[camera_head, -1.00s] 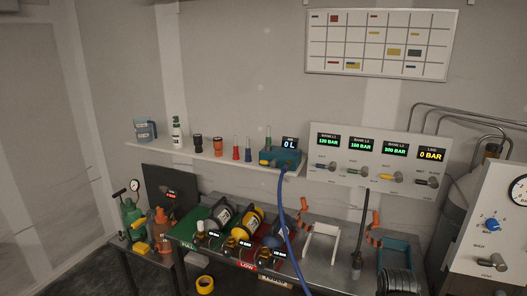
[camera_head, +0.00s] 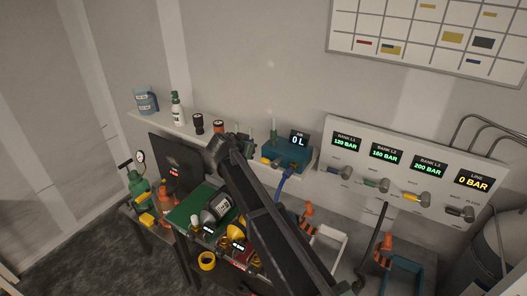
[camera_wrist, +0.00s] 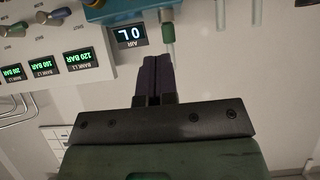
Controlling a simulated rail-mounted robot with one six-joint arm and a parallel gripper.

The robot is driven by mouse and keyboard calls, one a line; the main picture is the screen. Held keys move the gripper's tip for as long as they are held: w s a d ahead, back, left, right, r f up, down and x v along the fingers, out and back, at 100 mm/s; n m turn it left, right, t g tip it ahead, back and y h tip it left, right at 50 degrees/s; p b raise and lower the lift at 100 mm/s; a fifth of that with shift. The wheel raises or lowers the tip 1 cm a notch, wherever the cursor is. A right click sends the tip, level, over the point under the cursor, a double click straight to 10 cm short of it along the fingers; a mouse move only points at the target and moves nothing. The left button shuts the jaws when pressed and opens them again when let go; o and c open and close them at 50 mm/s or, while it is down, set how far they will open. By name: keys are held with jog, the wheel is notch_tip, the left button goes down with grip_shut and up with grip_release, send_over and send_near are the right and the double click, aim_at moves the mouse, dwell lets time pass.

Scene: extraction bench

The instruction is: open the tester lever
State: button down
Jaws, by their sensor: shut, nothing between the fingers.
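The blue tester box (camera_head: 290,152) sits at the right end of the wall shelf, with a display reading 0 L (camera_head: 299,139) above it. A small yellow part (camera_head: 266,160) on its left front may be the lever; it is small and its position is unclear. In the wrist view, which is upside down, the blue box (camera_wrist: 122,11) is at the top with the yellow part (camera_wrist: 95,3) at the edge. A green-topped tube (camera_wrist: 168,35) stands beside the display. My gripper (camera_wrist: 158,60) is shut and empty, its fingertips apart from the box and below the display in the picture.
The bank panel (camera_head: 410,150) with several valve levers is right of the box. A blue hose (camera_head: 284,183) hangs from the box. Bottles and cups stand along the shelf (camera_head: 170,127). The bench below (camera_head: 345,270) is crowded; my arm hides part of it.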

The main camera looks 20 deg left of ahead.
jog(key=s+f+b+x, duration=0.1)
jog(key=f+b+x, duration=0.1)
jog(key=b+x, duration=0.7)
jog(key=x, duration=0.3)
jog(key=shift+f, duration=0.35)
jog(key=shift+d+b, duration=0.1)
jog(key=shift+b, duration=0.2)
jog(key=shift+f, duration=0.1)
